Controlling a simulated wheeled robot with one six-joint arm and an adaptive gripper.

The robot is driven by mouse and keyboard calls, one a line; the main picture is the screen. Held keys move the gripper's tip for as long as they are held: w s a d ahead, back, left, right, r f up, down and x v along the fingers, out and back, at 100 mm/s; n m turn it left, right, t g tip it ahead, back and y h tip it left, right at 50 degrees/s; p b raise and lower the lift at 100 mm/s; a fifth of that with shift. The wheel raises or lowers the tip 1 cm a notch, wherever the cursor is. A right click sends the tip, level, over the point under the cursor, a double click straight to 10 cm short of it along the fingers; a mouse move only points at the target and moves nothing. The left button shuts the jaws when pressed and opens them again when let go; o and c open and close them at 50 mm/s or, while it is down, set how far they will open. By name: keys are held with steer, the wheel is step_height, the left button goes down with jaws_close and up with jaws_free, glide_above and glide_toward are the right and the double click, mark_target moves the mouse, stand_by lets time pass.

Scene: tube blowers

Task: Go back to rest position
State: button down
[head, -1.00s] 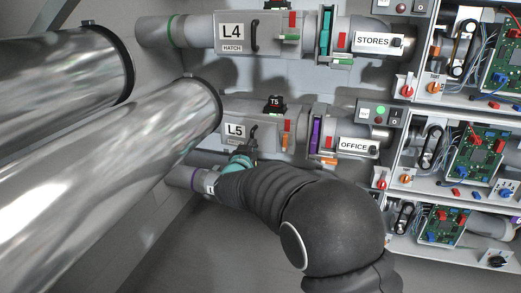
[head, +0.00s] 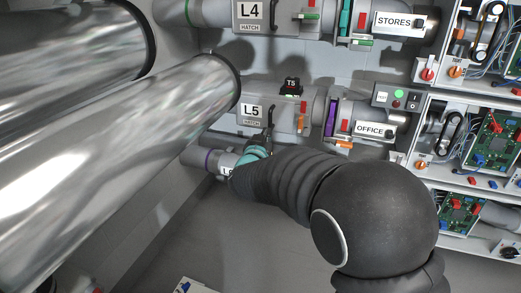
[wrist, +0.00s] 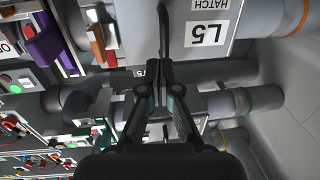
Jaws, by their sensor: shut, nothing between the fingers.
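My gripper (head: 268,137) is shut and empty. In the head view it is in front of the lower part of the L5 hatch unit (head: 253,111). In the wrist view the closed fingers (wrist: 157,76) point at the dark handle (wrist: 165,30) on the L5 hatch, which appears upside down there. The fingertips look close to the handle's end; whether they touch cannot be told. My arm's black, ribbed links (head: 300,180) reach across the lower middle of the head view and hide part of the pipe below L5.
Two large shiny pipes (head: 130,165) fill the left side. The L4 unit (head: 270,15) is above L5. The OFFICE pipe (head: 375,128) and shelves with circuit boards (head: 490,140) stand on the right. The grey floor (head: 215,240) below the arm looks mostly clear.

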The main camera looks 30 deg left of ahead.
steer(key=v, duration=0.7)
steer(key=shift+d, duration=0.45)
steer(key=s+a+f+n+g+y, duration=0.2)
steer(key=s+a+f+g+y, duration=0.15)
steer(key=s+f+g, duration=0.35)
steer(key=s+d+f+n+g+h, duration=0.1)
steer(key=s+d+f+n+g, duration=0.15)
steer(key=s+f+g, duration=0.2)
steer(key=s+d+r+m+h+p, duration=0.1)
steer(key=s+d+r+m+h, duration=0.1)
steer(key=d, duration=1.5)
steer(key=s+d+r+m+h+p, duration=0.1)
steer(key=s+d+r+m+h, duration=0.2)
steer(key=d, duration=1.5)
steer(key=s+d+r+m+h+p, duration=0.1)
steer(key=s+d+r+m+h, duration=0.2)
steer(key=d, duration=1.5)
steer(key=v, duration=0.5)
steer(key=shift+s, duration=0.25)
